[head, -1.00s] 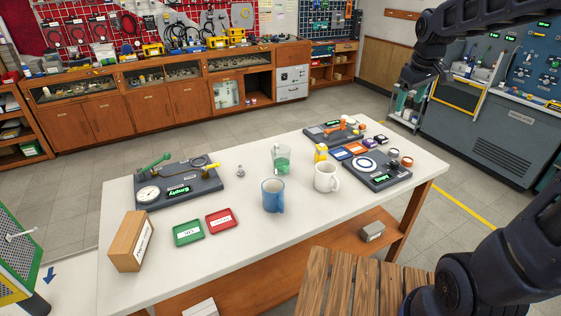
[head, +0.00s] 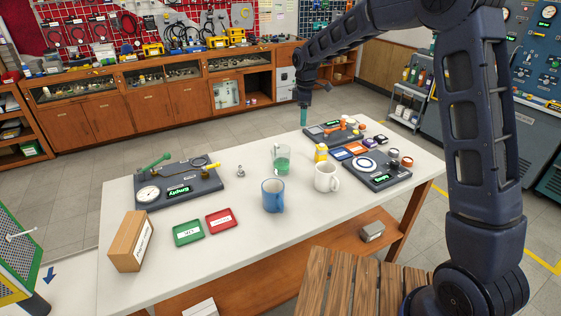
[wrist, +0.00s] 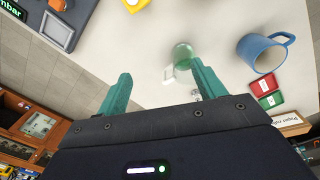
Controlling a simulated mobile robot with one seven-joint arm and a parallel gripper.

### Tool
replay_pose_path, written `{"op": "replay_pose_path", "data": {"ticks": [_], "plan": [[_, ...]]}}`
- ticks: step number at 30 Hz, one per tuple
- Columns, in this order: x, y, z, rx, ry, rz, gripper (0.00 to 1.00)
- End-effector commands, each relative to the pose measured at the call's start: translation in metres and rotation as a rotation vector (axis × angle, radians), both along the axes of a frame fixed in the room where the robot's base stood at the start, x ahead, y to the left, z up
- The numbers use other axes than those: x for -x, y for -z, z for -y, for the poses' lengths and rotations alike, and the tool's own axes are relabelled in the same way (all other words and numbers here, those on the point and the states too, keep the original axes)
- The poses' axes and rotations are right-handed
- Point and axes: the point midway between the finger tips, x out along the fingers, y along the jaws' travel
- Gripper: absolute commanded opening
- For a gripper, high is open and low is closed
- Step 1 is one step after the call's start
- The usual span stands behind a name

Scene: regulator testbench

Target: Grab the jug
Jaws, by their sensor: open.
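A clear glass jug (head: 282,162) with green liquid in its bottom stands on the white table, near its middle. In the wrist view the jug (wrist: 183,56) shows from above, beyond the fingertips and between their lines. My gripper (head: 303,122) hangs in the air over the far side of the table, with its teal fingers pointing down. It is apart from the jug. In the wrist view my gripper (wrist: 160,72) is open, with nothing between its fingers.
A blue mug (head: 272,196) and a white mug (head: 325,177) stand close to the jug. Dark test panels (head: 181,189) lie at both sides. Green (head: 188,232) and red trays (head: 221,220) lie in front.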

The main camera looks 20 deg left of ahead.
Motion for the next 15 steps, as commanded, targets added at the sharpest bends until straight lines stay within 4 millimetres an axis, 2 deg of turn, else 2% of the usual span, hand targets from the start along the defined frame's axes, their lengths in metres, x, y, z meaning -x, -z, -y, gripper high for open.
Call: {"op": "replay_pose_path", "data": {"ticks": [1,6,10,15], "plan": [[0.002,0.016,-0.021,0.008,-0.049,-0.012,0.69],[0.011,0.054,-0.072,0.022,-0.186,-0.037,0.69],[0.016,0.072,-0.095,0.028,-0.253,-0.048,0.69],[0.02,0.083,-0.107,0.031,-0.286,-0.053,0.69]]}}
